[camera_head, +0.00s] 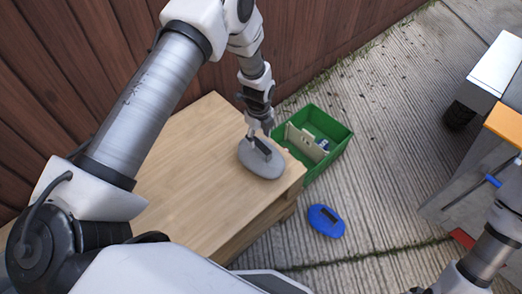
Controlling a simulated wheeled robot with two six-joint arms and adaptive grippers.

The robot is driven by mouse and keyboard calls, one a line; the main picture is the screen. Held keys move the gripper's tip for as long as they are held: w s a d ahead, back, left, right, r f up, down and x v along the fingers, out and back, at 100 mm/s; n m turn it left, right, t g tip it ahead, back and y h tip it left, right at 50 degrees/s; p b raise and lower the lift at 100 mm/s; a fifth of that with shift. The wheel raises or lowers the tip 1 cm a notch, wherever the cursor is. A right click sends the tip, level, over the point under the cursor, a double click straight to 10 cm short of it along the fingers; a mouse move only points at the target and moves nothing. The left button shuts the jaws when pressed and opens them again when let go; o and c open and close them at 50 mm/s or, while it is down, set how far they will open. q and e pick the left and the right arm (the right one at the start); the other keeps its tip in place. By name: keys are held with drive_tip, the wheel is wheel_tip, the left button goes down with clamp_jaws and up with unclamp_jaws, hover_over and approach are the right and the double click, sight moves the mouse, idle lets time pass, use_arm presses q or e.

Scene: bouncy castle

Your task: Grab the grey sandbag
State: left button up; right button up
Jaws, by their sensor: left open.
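The grey sandbag (260,164) is a flat oval bag with a dark strap on top. It lies near the right end of the wooden table (185,170). My left gripper (261,136) points down right above the bag, with its fingertips at the strap. It is open, and I cannot tell whether the fingers touch the strap. My right arm shows at the lower right, but its gripper is outside the view.
A green crate (341,133) with a few items inside stands on the ground beyond the table's right end. A blue sandbag (326,221) lies on the concrete. A wooden fence (120,60) runs behind the table. A grey and orange object (480,165) stands at the right.

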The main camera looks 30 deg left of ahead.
sight(261, 145)
use_arm(q)
drive_tip(key=f, duration=0.5)
drive_tip(key=shift+w+d+f, duration=0.15)
drive_tip(key=shift+d+f, duration=0.05)
drive_tip(key=shift+f, duration=0.15)
drive_tip(key=shift+r, duration=0.15)
clamp_jaws()
drive_tip(key=shift+r, duration=0.15)
